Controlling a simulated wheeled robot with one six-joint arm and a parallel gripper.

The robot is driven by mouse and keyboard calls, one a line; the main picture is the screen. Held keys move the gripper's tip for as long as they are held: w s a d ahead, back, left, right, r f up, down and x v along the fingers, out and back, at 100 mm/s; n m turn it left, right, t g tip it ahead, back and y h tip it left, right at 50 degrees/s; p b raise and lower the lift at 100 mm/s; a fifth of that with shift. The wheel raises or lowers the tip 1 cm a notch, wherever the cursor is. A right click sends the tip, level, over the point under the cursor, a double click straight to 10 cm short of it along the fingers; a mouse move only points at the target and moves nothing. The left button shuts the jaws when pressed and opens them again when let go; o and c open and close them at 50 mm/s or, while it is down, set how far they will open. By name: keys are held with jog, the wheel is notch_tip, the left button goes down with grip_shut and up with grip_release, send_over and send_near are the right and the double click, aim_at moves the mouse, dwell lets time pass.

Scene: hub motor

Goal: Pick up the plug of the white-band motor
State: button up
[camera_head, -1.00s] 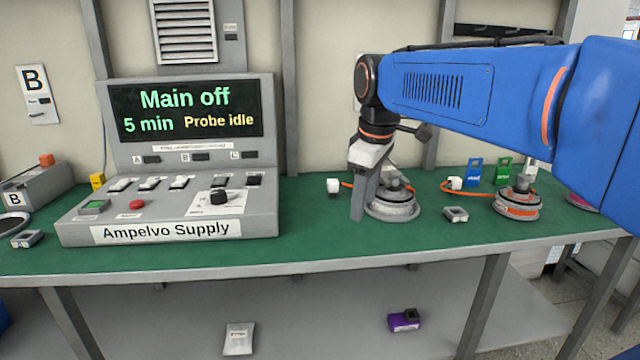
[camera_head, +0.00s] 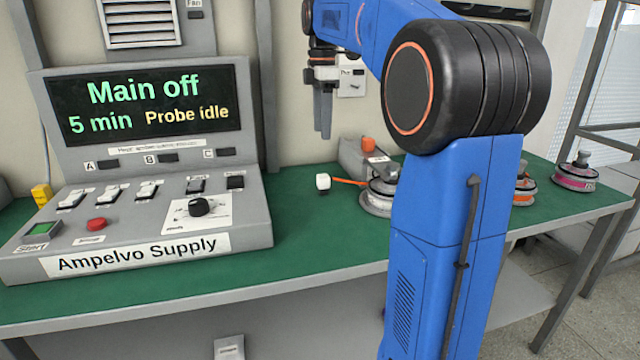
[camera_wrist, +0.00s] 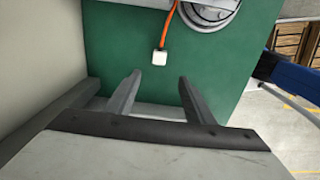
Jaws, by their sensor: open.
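The white-band motor (camera_head: 378,199) is a round grey-white disc on the green bench, partly hidden by my arm. Its orange cable (camera_head: 345,182) runs left to a white plug (camera_head: 323,182) lying on the bench. In the wrist view the plug (camera_wrist: 159,57) hangs off the cable (camera_wrist: 168,28), with part of the motor (camera_wrist: 212,10) at the top edge. My gripper (camera_head: 324,134) points down above the bench, above the plug in the head view. In the wrist view its two fingers (camera_wrist: 158,82) are apart and empty, with the plug just beyond the tips, roughly centred between them.
The Ampelvo Supply console (camera_head: 150,258) stands left of the plug. A grey box with an orange knob (camera_head: 368,145) sits behind the motor. An orange-band motor (camera_head: 524,188) and a pink-band motor (camera_head: 577,175) stand right. Bench around the plug is clear.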

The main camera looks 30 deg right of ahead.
send_over(323, 176)
notch_tip(323, 176, down, 10)
jog(key=shift+a+f, duration=0.1)
jog(key=shift+a, duration=0.05)
jog(key=shift+w+d+f, duration=0.1)
jog(key=shift+f, duration=1.25)
jog(key=shift+d+f, duration=0.1)
jog(key=shift+f, duration=1.2)
grip_shut()
